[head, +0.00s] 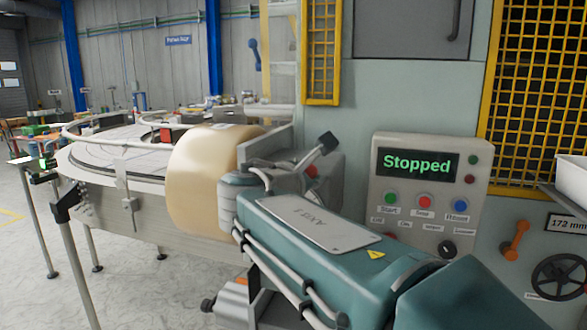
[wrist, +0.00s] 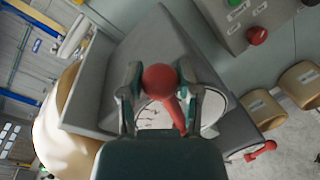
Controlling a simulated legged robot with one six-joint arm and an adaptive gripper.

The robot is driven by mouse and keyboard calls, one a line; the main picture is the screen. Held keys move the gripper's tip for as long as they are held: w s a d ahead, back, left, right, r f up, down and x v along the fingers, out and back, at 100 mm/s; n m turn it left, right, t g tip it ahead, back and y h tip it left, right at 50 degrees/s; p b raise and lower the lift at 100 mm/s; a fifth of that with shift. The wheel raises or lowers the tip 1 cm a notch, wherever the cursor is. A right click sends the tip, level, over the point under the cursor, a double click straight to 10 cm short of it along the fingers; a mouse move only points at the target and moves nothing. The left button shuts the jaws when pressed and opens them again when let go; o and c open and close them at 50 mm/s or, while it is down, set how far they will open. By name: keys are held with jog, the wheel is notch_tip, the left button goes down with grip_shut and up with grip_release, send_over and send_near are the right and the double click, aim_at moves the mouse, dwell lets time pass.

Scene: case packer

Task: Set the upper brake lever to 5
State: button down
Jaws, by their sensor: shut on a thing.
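In the wrist view, my gripper (wrist: 160,76) has a finger on each side of a red ball knob and is shut on it. The knob belongs to a red brake lever (wrist: 179,118), whose arm runs down and right across a pale round dial (wrist: 152,118). The dial's marks are small and partly covered by my gripper, so the setting cannot be read. A second red lever (wrist: 262,150) stands apart at the lower right. In the head view, my arm hides most of the gripper and the levers. A small red part (head: 311,170) shows just above my arm.
A control panel (head: 425,185) reading "Stopped" stands right of my arm, with green, red and blue buttons. A large tan roll (head: 195,185) is left of it. An orange handle (head: 516,240) and a black handwheel (head: 560,277) are at far right.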

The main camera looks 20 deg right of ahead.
jog(key=shift+s+d+f+m, duration=0.5)
jog(key=shift+d+m, duration=0.25)
jog(key=shift+m, duration=0.15)
jog(key=shift+c, duration=1.5)
grip_release()
jog(key=shift+d, duration=0.1)
jog(key=v, duration=1.2)
